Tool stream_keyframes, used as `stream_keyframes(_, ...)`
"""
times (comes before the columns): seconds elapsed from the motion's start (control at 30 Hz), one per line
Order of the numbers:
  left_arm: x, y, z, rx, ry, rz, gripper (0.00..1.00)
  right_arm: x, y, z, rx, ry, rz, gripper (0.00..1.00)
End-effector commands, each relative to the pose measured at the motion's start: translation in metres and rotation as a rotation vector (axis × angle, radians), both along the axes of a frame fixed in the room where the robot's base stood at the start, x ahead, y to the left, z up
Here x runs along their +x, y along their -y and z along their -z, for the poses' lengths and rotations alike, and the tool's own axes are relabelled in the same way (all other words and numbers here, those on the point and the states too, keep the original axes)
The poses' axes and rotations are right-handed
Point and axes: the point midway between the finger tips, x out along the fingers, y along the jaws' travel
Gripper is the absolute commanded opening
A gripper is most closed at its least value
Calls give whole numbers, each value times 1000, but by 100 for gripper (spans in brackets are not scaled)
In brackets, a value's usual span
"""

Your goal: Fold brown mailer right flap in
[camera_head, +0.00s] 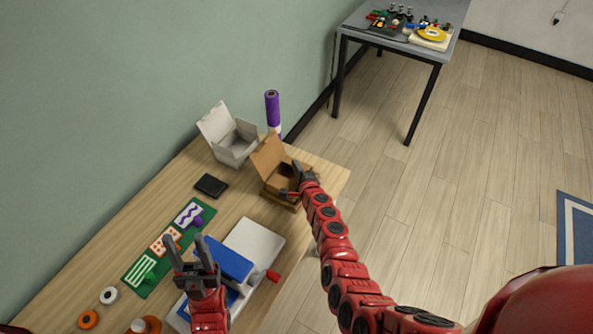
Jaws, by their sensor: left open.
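The brown mailer (267,154) is an open cardboard box near the far right end of the wooden table. Its lid stands up at the back left, and its inside shows. My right gripper (293,179) is at the right side of the mailer, over its right edge. The gripper and arm hide the right flap, and I cannot tell whether the fingers touch it or how far apart they are. My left gripper (187,249) is open and empty, above the near part of the table beside a blue box-like thing (226,259).
A white open box (230,140) and a purple roll (272,108) stand behind the mailer. A black wallet-like item (211,186), a green mat (143,285) with cards and tape rolls (108,295) lie to the left. A grey table (351,27) stands apart at the back.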

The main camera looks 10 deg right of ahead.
Motion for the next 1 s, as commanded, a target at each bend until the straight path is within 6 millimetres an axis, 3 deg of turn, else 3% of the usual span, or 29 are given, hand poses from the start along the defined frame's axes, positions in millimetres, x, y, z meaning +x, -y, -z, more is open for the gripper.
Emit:
stream_keyframes(0.3, 0, 0, 1, 0, 0, 0, 50, -2, 0, 2, -6, 2, 0, 0)
stream_keyframes(0.4, 0, 0, 1, 0, 1, 0, 50, -1, 0, 1, -6, 3, 1, 20)
stream_keyframes(0.5, 0, 0, 1, 0, 1, 0, 50, -1, 0, 1, -6, 3, 0, 33)
stream_keyframes(0.8, 0, 0, -1, 0, 1, 0, 50, -2, 0, 0, -6, 4, 1, 33)
stream_keyframes(1.0, 0, 0, -20, 0, 0, 0, 50, -19, 5, -12, -4, 6, 1, 33)
